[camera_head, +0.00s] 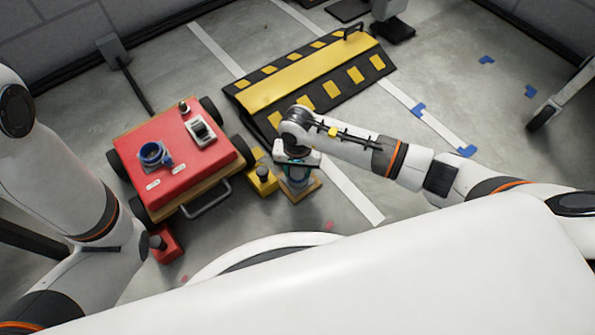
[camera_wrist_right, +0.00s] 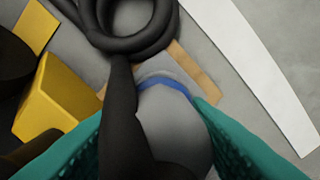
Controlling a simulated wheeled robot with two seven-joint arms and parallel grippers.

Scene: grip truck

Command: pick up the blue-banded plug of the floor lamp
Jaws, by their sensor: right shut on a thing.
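The plug (camera_wrist_right: 172,125) is a grey rounded body with a blue band, seen close up in the right wrist view. The teal fingers of my right gripper (camera_wrist_right: 148,110) are shut on it, one on each side. A black cable (camera_wrist_right: 120,90) crosses in front of the plug and hides part of it. In the head view my right gripper (camera_head: 297,170) points down over a small wooden board (camera_head: 313,189), just right of a yellow block. I cannot tell whether the plug touches the board.
A red cart (camera_head: 195,170) with a blue-ringed item and a switch box stands left. The yellow block (camera_head: 262,180) is close beside my right gripper. A red block (camera_head: 167,245) sits nearer me. A black-and-yellow ramp (camera_head: 310,80) lies behind. Floor to the right is mostly clear.

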